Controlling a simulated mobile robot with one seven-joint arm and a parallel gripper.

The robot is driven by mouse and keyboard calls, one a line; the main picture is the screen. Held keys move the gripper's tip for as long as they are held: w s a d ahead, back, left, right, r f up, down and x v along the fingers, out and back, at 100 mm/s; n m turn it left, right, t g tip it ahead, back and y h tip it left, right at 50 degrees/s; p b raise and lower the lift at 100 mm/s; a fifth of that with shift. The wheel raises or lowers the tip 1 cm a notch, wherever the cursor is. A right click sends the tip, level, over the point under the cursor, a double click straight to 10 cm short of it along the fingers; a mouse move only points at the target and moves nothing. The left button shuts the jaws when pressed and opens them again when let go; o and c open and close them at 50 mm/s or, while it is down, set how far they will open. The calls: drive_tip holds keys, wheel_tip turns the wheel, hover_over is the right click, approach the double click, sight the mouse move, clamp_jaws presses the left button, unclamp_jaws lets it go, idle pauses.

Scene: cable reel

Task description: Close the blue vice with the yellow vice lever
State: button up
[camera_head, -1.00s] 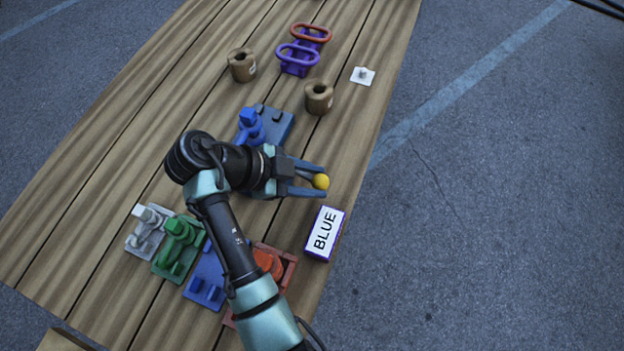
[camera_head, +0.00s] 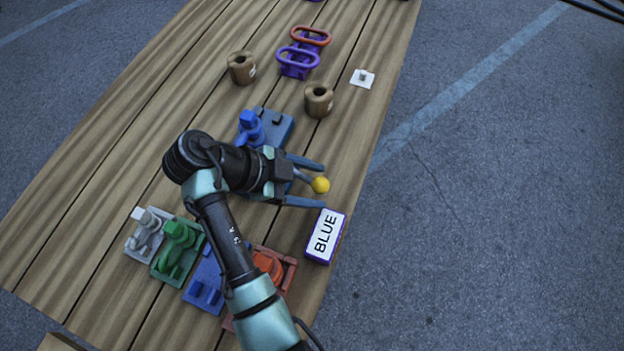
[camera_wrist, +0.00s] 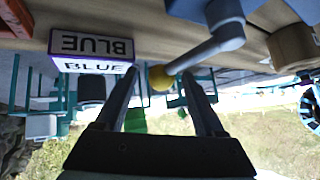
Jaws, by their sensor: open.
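The yellow ball knob (camera_head: 320,185) of the vice lever shows between the two spread fingers of my gripper (camera_head: 315,184) in the head view. In the wrist view the grey lever rod (camera_wrist: 205,55) runs from upper right down to the yellow knob (camera_wrist: 160,78), near the left finger. My gripper (camera_wrist: 160,85) is open around the lever; I cannot tell whether a finger touches it. The blue vice (camera_head: 278,126) sits on the table just beyond my wrist, partly hidden by it. The state of its jaws is not clear.
A box labelled BLUE (camera_head: 325,236) stands close to the lower finger. White (camera_head: 147,232), green (camera_head: 178,252) and orange-red (camera_head: 275,268) fixtures lie near my arm. Two brown reels (camera_head: 319,98) and purple handles (camera_head: 298,60) stand farther back. The table's right edge is near.

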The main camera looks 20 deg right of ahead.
drive_tip(key=p+v, duration=0.7)
drive_tip(key=v, duration=0.6)
idle(0.5)
